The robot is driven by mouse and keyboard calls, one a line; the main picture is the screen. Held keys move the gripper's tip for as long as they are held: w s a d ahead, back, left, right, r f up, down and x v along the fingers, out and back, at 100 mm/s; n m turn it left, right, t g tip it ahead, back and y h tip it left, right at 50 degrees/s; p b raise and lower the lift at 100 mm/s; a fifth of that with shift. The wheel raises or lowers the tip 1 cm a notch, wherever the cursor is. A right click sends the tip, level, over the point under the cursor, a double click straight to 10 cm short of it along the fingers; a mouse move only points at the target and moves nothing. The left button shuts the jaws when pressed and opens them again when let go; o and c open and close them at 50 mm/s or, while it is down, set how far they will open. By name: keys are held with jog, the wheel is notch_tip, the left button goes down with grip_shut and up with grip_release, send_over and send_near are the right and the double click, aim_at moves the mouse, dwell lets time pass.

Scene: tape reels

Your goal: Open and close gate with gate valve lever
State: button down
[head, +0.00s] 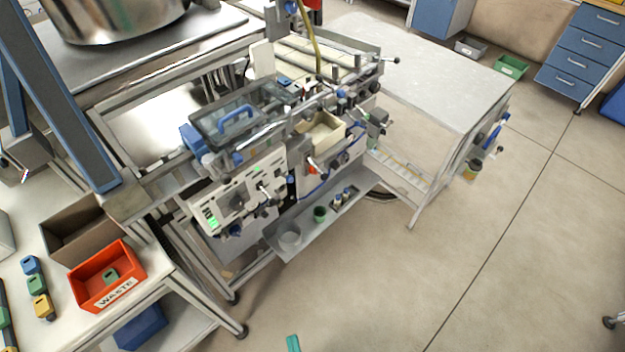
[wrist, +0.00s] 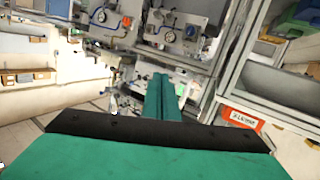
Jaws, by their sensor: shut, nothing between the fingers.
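The machine (head: 290,140) stands at the centre of the head view. Its white front panel (head: 237,195) carries dark knobs and handles, and a small red part (head: 312,168) sits to the right. I cannot tell which part is the gate valve lever, nor whether the gate is open. My gripper shows as a teal fingertip (head: 293,343) at the bottom edge of the head view, well apart from the machine. In the wrist view its teal fingers (wrist: 165,97) are together and empty, pointing towards panels with round gauges (wrist: 170,37).
An orange-red waste bin (head: 107,276) stands on the left bench beside a brown box (head: 85,229). A grey shelf (head: 313,222) with small cups juts out below the machine. A white table (head: 430,85) stands behind right. The floor (head: 480,250) at right is clear.

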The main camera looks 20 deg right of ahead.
jog(key=w+d+f+n+t+h, duration=0.1)
jog(key=w+f+n+t+h, duration=0.15)
jog(key=w, duration=0.45)
jog(key=w+d+f+n+t+h, duration=0.15)
jog(key=w+f+n+t, duration=0.25)
jog(key=w, duration=0.4)
jog(key=w+d+r+h, duration=0.1)
jog(key=w+d+h, duration=0.1)
jog(key=w+h, duration=0.4)
jog(key=w+d+r+h, duration=0.1)
jog(key=w+d+h, duration=0.2)
jog(key=w+h, duration=0.3)
jog(key=w+n, duration=0.1)
jog(key=w, duration=0.1)
jog(key=shift+w+r, duration=0.15)
jog(key=shift+w, duration=0.25)
send_near(318, 170)
jog(key=w+a+r, duration=0.1)
jog(key=a, duration=0.1)
jog(key=shift+w+d+r, duration=0.1)
jog(key=shift+d+r, duration=0.25)
jog(key=shift+d, duration=0.3)
jog(key=shift+w+d+r, duration=0.15)
jog(key=shift+d+r, duration=0.2)
jog(key=shift+d, duration=0.25)
jog(key=shift+w+d+r, duration=0.1)
jog(key=shift+d+r, duration=0.25)
jog(key=shift+d, duration=0.3)
